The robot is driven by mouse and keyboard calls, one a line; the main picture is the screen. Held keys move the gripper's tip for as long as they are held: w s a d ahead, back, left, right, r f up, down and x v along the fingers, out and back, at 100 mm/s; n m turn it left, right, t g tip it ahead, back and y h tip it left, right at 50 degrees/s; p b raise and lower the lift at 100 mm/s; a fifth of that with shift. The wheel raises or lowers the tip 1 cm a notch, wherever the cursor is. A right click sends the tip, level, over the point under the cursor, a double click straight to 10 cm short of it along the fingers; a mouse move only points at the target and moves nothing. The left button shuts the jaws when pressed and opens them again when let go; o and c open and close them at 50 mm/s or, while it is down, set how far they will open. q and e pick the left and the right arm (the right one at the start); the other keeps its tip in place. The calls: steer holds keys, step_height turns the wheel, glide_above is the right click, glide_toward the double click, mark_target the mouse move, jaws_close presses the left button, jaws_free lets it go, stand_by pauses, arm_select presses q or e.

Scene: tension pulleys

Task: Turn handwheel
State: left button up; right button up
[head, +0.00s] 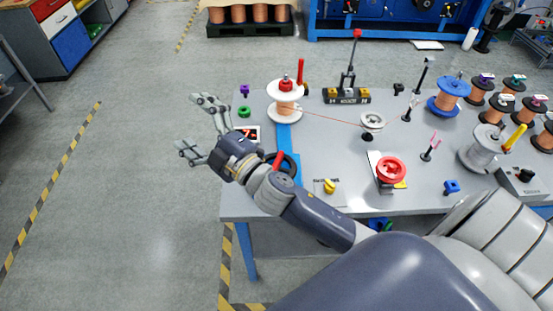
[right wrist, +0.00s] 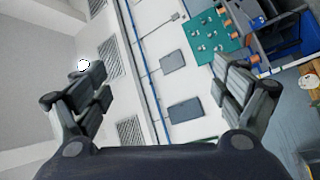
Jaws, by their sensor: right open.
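A red spoked wheel (head: 390,168), which looks like the handwheel, sits on a pale block at the front middle of the grey table (head: 330,127). My right gripper (head: 192,122) is open and empty, beyond the table's left edge and well left of the wheel. Its spread fingers also show in the right wrist view (right wrist: 160,90), with nothing between them. A black ring (head: 291,162) and a red handle (head: 278,160) are partly hidden by my right forearm. My left gripper is not in view.
A white spool (head: 285,98) with copper wire stands at the table's back left; its wire runs to a small white pulley (head: 373,121). A lever stand (head: 347,95) is behind. Several copper spools (head: 499,107) stand at right. Floor left of the table is clear.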

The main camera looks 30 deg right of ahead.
steer(key=s+a+r+n+g+y, duration=0.1)
steer(key=a+r+n+g+y, duration=0.3)
steer(key=a+n+y, duration=0.6)
steer(key=s+n+g+y, duration=0.1)
steer(key=n+g, duration=0.2)
steer(key=n, duration=0.3)
steer(key=n+g+h, duration=1.1)
steer(key=g+h, duration=0.1)
steer(key=h, duration=0.5)
glide_above(277, 160)
step_height(277, 160, down, 15)
step_height(277, 160, down, 10)
steer(key=shift+r+p, duration=0.1)
steer(key=shift+p, duration=0.75)
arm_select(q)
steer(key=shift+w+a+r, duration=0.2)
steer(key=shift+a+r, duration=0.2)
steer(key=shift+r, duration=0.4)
